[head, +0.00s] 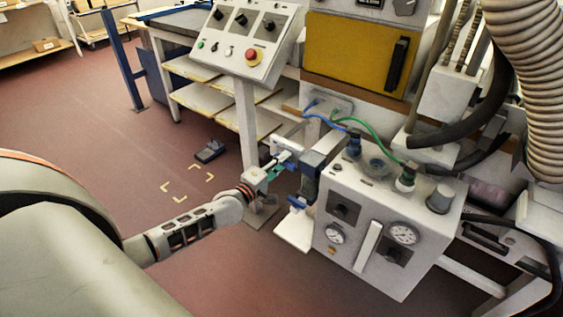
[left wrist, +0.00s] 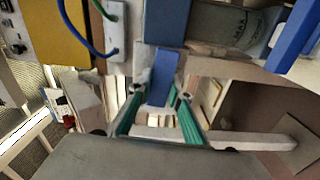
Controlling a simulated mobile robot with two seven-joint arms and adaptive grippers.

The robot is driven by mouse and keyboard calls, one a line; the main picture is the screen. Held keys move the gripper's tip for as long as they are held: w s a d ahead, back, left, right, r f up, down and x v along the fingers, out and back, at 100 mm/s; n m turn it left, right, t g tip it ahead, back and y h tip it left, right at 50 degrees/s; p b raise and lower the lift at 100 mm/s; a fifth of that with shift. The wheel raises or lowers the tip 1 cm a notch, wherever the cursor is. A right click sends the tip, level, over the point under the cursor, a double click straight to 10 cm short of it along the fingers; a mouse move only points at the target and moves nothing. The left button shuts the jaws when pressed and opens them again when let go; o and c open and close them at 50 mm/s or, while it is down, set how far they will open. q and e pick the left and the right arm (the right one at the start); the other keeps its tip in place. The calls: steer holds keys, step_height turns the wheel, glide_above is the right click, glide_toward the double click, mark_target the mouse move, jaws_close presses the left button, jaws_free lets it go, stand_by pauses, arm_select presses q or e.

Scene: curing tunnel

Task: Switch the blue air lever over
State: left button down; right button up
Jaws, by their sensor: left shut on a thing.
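The blue lever (left wrist: 163,78) shows in the left wrist view, its end between the teal-padded fingers of my left gripper (left wrist: 162,108). In the head view my left gripper (head: 283,160) reaches in from the left, at the dark blue-grey block (head: 313,170) on the left side of the white air unit (head: 350,238). It is shut on the lever. The lever is hard to make out among the fingers there. A second blue handle (head: 297,203) sits just below the gripper, above a white plate; a blue part also shows upper right in the wrist view (left wrist: 292,35). My right gripper is not in view.
The air unit carries gauges (head: 403,233) and blue and green hoses (head: 365,126). A control panel (head: 248,42) with a red button stands above on a post. A yellow panel (head: 357,55) is behind. Red floor at the left is mostly clear, with a dark pedal (head: 210,151).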

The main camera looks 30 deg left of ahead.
arm_select(q)
steer(key=shift+n, duration=0.5)
steer(key=c, duration=1.8)
jaws_free()
steer(key=shift+r, duration=0.1)
steer(key=shift+c, duration=0.2)
steer(key=shift+s, duration=0.1)
steer(key=s, duration=1.1)
steer(key=shift+s+a, duration=0.4)
steer(key=shift+a, duration=0.05)
